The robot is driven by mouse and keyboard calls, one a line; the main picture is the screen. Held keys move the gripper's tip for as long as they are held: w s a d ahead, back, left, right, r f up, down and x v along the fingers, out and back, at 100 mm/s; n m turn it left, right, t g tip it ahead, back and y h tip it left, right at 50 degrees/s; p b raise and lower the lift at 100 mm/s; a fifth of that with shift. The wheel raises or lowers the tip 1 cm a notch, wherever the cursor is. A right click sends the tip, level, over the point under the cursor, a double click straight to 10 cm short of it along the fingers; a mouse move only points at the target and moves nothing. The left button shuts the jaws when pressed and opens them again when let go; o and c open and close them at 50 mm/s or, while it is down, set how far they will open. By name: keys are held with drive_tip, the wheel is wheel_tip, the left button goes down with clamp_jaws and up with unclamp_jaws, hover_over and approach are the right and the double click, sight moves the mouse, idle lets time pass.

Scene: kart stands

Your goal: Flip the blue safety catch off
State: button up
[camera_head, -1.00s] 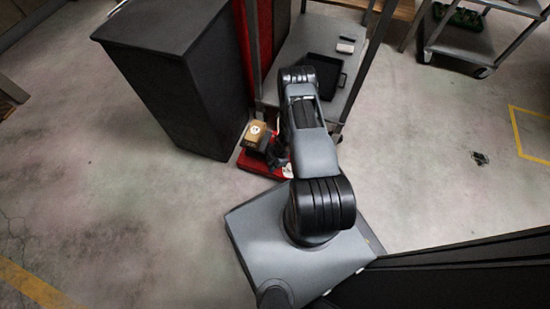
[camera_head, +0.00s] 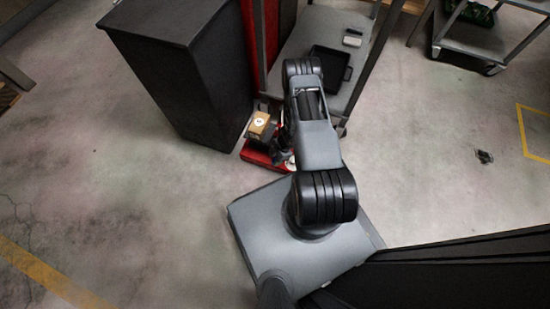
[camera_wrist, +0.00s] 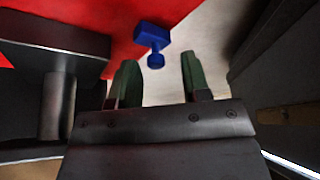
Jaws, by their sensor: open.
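The blue safety catch (camera_wrist: 153,38) shows in the wrist view as a small T-shaped piece with a wide head and a short stem ending in a knob. It sits against a red panel (camera_wrist: 98,24), near the panel's right edge. My gripper (camera_wrist: 160,78) is open, its two green-grey fingers pointing toward the catch. The catch is a little beyond the fingertips, closer to the left finger, and nothing is between the fingers. In the head view my arm hides the catch, and my gripper is hard to make out beside the red base (camera_head: 264,155).
A grey block with a metal cylinder (camera_wrist: 58,105) stands left of my fingers. A tall black cabinet (camera_head: 180,70) stands left of the arm. A shelf with a black tray (camera_head: 329,66) lies beyond it. A cardboard box (camera_head: 260,126) sits by the red base. Floor at left is clear.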

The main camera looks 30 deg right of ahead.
drive_tip(key=p+v, duration=0.5)
drive_tip(key=v, duration=0.8)
drive_tip(key=shift+r+p, duration=0.25)
drive_tip(key=shift+p, duration=0.15)
